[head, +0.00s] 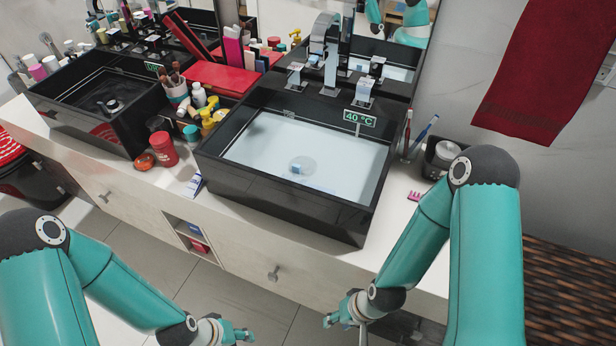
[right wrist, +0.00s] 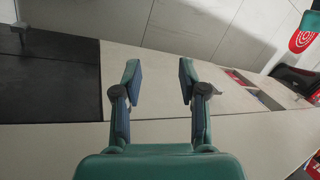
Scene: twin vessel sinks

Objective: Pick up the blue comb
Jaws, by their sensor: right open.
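No thing in view is clearly a blue comb. A small blue and white item (head: 195,184) lies on the counter left of the right-hand sink; it is too small to tell whether it is a comb. A small pink item with teeth (head: 414,196) lies on the counter to the right of that sink. My right gripper (head: 342,316) is low in front of the counter, apart from these things. In the right wrist view its fingers (right wrist: 159,78) are apart with nothing between them. My left gripper (head: 236,333) is at the bottom edge, its fingers too small to read.
The black right-hand sink (head: 285,205) holds water and stands high on the counter. A red jar (head: 163,149), bottles and a brush cup (head: 176,92) crowd the space between the sinks. A dark cup (head: 440,157) stands at the right. Floor shows in front of the cabinet.

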